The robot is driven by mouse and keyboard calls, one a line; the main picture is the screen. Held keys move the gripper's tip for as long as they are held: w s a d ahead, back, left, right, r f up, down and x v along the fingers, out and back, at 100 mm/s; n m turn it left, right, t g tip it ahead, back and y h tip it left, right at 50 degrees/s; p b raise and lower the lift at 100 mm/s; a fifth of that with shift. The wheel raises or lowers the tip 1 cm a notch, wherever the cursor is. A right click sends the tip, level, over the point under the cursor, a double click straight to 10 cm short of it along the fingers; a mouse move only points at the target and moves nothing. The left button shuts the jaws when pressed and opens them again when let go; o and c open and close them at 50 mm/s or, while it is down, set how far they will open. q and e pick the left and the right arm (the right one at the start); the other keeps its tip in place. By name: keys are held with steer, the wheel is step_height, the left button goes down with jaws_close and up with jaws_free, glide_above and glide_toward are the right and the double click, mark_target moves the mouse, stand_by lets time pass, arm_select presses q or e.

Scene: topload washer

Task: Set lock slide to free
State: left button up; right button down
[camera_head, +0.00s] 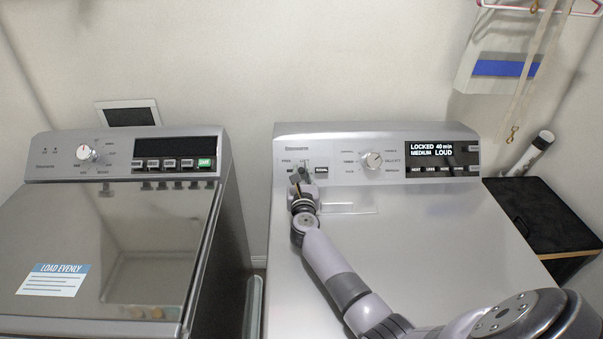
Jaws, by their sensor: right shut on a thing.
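The right machine (400,240) has a control panel with a black display (437,151) reading "LOCKED 40 min MEDIUM LOUD". My right gripper (297,174) is at the left end of this panel, reaching up from the bottom right of the picture. It is shut on the small lock slide, which the fingers mostly hide, so I cannot tell the slide's exact position. My left gripper is not in view.
A dial (373,160) and a row of buttons (443,169) share the panel. A second machine (120,240) with a "LOAD EVENLY" label (53,280) stands at left. A black box (545,218) is at right. A narrow gap separates the machines.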

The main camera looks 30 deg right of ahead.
steer(key=w+a, duration=0.1)
steer(key=a+b, duration=0.1)
steer(key=a, duration=0.1)
steer(key=shift+w+f, duration=0.1)
steer(key=shift+w, duration=0.25)
steer(key=shift+a, duration=0.1)
steer(key=c, duration=1.9)
jaws_free()
steer(key=shift+c, duration=0.2)
steer(key=o, duration=0.4)
steer(key=shift+w+a, duration=0.1)
step_height(320, 180, up, 10)
